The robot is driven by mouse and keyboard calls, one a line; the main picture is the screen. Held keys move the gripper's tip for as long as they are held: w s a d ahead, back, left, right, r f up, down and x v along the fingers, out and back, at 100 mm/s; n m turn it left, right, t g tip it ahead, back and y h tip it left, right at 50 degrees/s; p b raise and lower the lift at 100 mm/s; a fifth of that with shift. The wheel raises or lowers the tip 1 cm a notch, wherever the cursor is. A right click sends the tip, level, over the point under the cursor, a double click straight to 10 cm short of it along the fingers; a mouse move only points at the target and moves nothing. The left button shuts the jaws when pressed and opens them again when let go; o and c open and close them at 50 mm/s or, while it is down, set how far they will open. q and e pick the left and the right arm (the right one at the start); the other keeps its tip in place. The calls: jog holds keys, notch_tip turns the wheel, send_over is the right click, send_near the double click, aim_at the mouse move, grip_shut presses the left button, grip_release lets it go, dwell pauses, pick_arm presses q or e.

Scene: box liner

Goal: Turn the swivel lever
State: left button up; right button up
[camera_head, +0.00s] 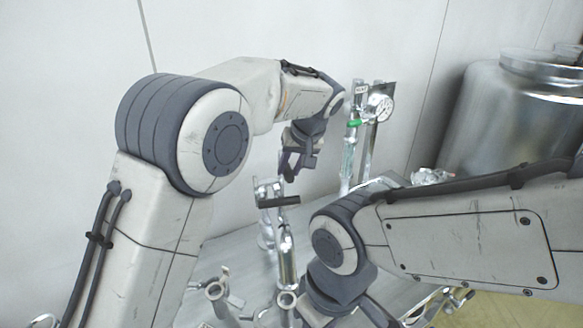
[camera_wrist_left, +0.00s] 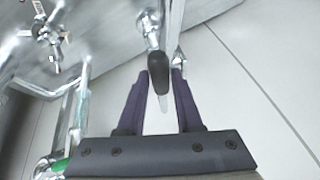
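The swivel lever has a black grip (camera_head: 280,201) on a shiny metal fitting on an upright pipe. In the head view the grip lies nearly level. My left gripper (camera_head: 288,172) is just above it, pointing down. In the left wrist view the rounded black grip (camera_wrist_left: 158,73) shows between the tips of my left gripper (camera_wrist_left: 159,72). The two dark fingers are apart with a gap between them. I cannot tell whether either finger touches the grip. My right arm reaches in from the right, but its gripper is out of view.
A pipe with a green handle (camera_head: 354,123) and a round gauge (camera_head: 383,108) stands behind to the right. A large metal tank (camera_head: 500,125) is at the back right. Several metal fittings stand on the grey table (camera_head: 225,258). A pale panelled wall (camera_head: 225,35) closes off the back.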

pick_arm(q)
jog(key=shift+o, duration=1.1)
jog(key=b+v, duration=0.1)
jog(key=v, duration=0.9)
jog(key=shift+r+b, duration=0.3)
jog(key=shift+b, duration=0.1)
jog(key=shift+s, duration=0.1)
